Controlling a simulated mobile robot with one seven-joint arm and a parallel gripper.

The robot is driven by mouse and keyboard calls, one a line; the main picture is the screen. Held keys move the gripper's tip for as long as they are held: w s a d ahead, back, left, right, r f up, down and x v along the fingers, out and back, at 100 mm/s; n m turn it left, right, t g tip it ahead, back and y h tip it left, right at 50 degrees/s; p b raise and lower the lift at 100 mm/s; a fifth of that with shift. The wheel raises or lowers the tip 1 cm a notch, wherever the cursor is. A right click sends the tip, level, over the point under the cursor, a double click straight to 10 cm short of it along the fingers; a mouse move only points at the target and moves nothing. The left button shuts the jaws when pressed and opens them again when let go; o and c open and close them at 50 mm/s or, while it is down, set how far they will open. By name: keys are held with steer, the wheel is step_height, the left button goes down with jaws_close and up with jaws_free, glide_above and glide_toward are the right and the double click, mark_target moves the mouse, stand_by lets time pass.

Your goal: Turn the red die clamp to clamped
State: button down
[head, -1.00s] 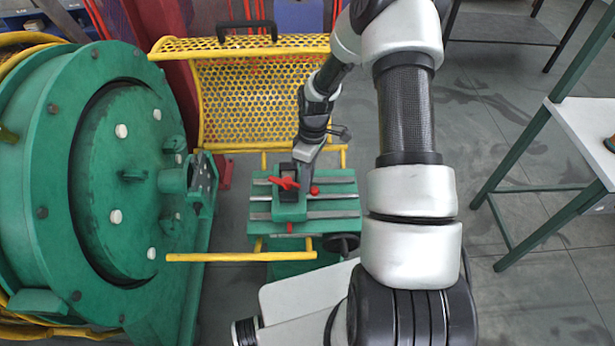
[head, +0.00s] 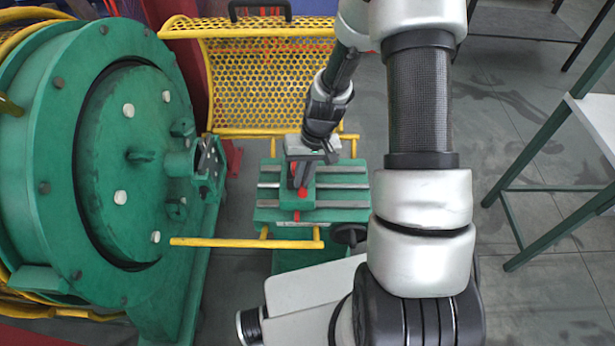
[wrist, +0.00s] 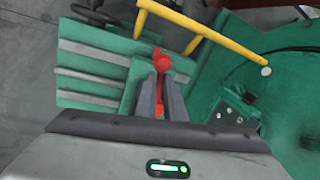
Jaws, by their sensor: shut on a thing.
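The red die clamp (wrist: 160,64) shows between my gripper's fingers in the wrist view, with a round red knob at its far end. In the head view only small red parts of the clamp (head: 302,190) show under my gripper (head: 301,172). My gripper is shut on the clamp, and its two dark fingers (wrist: 160,100) lie along both sides of it. The clamp sits on the green slotted table (head: 345,196). The gripper and wrist hide most of the clamp in the head view, so its exact angle is hard to tell there.
The big green round machine (head: 100,170) stands at the left. A yellow mesh guard (head: 270,80) is behind the slotted table, and a yellow bar (head: 240,243) runs along its front. A dark handwheel (head: 349,234) is at the table's front right. Open floor lies right.

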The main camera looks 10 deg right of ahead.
steer(key=shift+s+a+f+m+b, duration=0.1)
steer(key=shift+s+a+m+b, duration=0.15)
steer(key=shift+m, duration=0.35)
steer(key=shift+s+a+m+b, duration=0.1)
steer(key=shift+a+m, duration=0.25)
steer(key=shift+m, duration=0.25)
steer(key=shift+a, duration=0.1)
steer(key=c, duration=1.8)
jaws_free()
steer(key=shift+c, duration=0.2)
steer(key=shift+w, duration=0.15)
steer(key=d+r+p, duration=0.2)
steer(key=d+r, duration=0.1)
steer(key=r, duration=1.4)
steer(key=shift+s, duration=0.45)
steer(key=shift+d+r, duration=0.1)
